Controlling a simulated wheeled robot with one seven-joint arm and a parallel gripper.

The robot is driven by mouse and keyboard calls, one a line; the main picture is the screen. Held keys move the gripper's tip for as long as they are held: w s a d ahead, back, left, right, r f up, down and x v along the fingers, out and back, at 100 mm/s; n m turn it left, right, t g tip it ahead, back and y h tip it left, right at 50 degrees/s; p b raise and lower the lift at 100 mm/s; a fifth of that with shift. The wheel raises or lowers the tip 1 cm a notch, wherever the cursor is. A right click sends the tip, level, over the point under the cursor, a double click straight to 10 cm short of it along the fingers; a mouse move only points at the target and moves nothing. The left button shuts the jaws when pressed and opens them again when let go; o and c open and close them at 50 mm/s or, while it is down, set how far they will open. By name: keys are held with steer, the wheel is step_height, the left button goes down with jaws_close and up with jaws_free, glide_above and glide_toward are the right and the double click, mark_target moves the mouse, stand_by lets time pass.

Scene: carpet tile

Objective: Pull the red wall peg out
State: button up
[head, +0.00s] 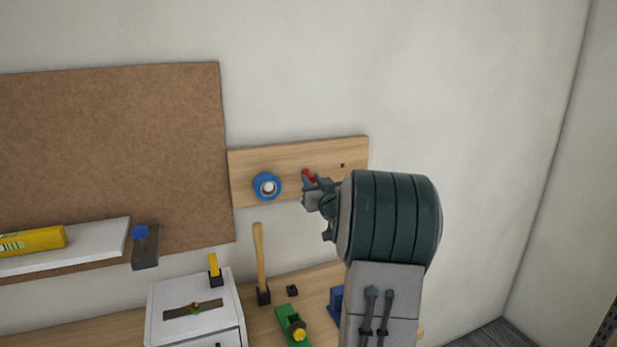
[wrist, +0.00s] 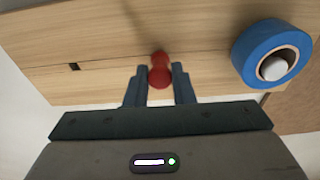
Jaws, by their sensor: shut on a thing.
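The red wall peg (wrist: 160,72) sticks out of a wooden board (wrist: 90,35) on the wall. In the head view the peg (head: 309,175) shows as a small red piece at the tip of my gripper (head: 309,190). In the wrist view my gripper (wrist: 160,80) has one finger on each side of the peg and is shut on it. The peg's far end meets the board; I cannot tell how deep it sits.
A blue tape roll (head: 267,186) hangs on a pale peg beside the red one; it also shows in the wrist view (wrist: 248,48). A small dark hole (wrist: 75,67) is in the board. Below are a mallet (head: 260,265), a white cabinet (head: 170,300) and a green plane (head: 290,325).

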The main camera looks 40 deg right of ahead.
steer(key=shift+b+v, duration=0.9)
steer(key=shift+v, duration=1.65)
steer(key=shift+s, duration=0.1)
steer(key=b, duration=0.2)
glide_toward(312, 181)
steer(key=shift+v, duration=2.85)
steer(key=shift+r, duration=0.1)
